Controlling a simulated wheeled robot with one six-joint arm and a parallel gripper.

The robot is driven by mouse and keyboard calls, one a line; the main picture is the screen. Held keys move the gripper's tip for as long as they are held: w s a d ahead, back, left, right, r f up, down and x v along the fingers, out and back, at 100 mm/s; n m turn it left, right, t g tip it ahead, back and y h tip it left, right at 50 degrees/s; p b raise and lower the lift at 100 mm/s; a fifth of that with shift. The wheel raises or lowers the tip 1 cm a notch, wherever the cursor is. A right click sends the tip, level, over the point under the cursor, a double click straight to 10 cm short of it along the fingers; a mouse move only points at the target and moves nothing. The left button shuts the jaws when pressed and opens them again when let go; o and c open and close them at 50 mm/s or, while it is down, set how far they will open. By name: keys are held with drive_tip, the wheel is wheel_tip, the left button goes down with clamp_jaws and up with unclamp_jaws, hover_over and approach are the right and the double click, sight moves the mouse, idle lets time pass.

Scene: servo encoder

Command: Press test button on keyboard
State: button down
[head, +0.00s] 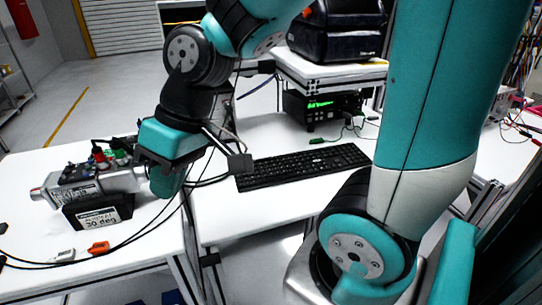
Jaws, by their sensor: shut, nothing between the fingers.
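A black keyboard (308,165) lies on the white table right of the picture's middle. Single keys are too small to read, so I cannot tell which one is the test button. My gripper (240,164) is at the keyboard's left end, with its dark tip overlapping that end in the picture. The gripper is shut and empty. I cannot tell whether the tip touches the keys or hovers above them. My wrist hides part of the table to the left of the keyboard.
A grey servo device (92,186) with a black label block (100,214) stands on the left table. Loose cables and an orange connector (98,248) lie in front. A black instrument with a green display (322,106) stands behind the keyboard, under a raised white shelf (335,76).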

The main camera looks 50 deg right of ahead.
drive_tip(key=w+d+f+m+t+p, duration=0.15)
drive_tip(key=w+d+m, duration=0.25)
drive_tip(key=w+d, duration=0.5)
drive_tip(key=m+t+h+p, duration=0.2)
drive_tip(key=m+t+h, duration=0.3)
drive_tip(key=m, duration=0.4)
hover_over(273, 157)
wheel_tip(273, 157, down, 9)
drive_tip(key=t, duration=0.1)
drive_tip(key=shift+y, duration=0.3)
wheel_tip(273, 157, down, 9)
drive_tip(key=b, duration=0.6)
drive_tip(key=shift+r+b, duration=0.15)
drive_tip(key=shift+b, duration=0.2)
drive_tip(key=shift+f+b, duration=0.35)
drive_tip(key=shift+f, duration=0.05)
